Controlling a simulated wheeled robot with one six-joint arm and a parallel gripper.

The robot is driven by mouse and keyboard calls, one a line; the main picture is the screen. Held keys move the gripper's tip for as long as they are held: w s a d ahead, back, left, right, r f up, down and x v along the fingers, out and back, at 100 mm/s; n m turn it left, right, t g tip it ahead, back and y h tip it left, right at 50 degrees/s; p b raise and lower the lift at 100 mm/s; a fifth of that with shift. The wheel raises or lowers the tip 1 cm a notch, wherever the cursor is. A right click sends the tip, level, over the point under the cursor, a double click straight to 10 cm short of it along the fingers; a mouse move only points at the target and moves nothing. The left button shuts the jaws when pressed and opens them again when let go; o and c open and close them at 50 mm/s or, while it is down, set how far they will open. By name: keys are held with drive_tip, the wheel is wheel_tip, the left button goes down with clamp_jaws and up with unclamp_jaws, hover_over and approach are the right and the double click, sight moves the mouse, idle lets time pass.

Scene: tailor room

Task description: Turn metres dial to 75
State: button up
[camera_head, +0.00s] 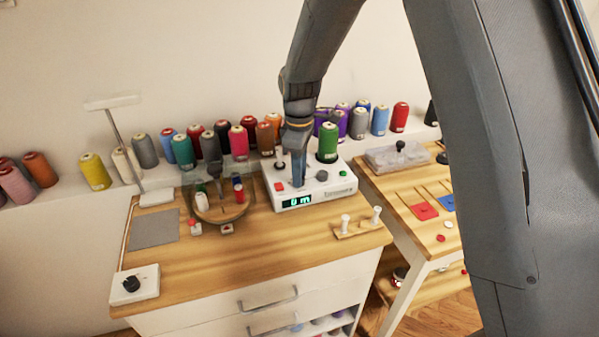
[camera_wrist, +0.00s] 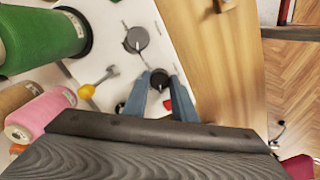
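The white winding machine (camera_head: 318,190) stands on the wooden table, its green display (camera_head: 296,201) reading "0 m". My gripper (camera_head: 298,182) points down over the machine's top, behind the display. In the wrist view my gripper (camera_wrist: 160,76) has its two blue fingers apart, with a small black dial (camera_wrist: 160,80) bearing a light pointer mark between their tips. I cannot tell whether the fingers touch it. The head view hides this dial behind the gripper. A larger grey dial (camera_wrist: 137,39) with a white pointer lies beside it, also visible in the head view (camera_head: 322,175).
A red button (camera_head: 278,186) and a green button (camera_head: 343,173) are on the machine. A green spool (camera_head: 328,142) stands on it, close to my arm. A yellow-tipped lever (camera_wrist: 86,91) is near the fingers.

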drive_tip(key=shift+m, duration=0.4)
drive_tip(key=shift+c, duration=0.2)
drive_tip(key=m+p, duration=0.1)
drive_tip(key=m, duration=0.2)
drive_tip(key=shift+r+m, duration=0.1)
drive_tip(key=shift+m, duration=0.3)
drive_tip(key=m+p, duration=0.1)
drive_tip(key=m, duration=0.3)
drive_tip(key=shift+m, duration=0.3)
drive_tip(key=m, duration=0.4)
drive_tip(key=shift+p, duration=0.4)
drive_tip(key=shift+a+m, duration=0.1)
drive_tip(key=shift+m, duration=2.1)
drive_tip(key=o, duration=1)
drive_tip(key=shift+o, duration=0.2)
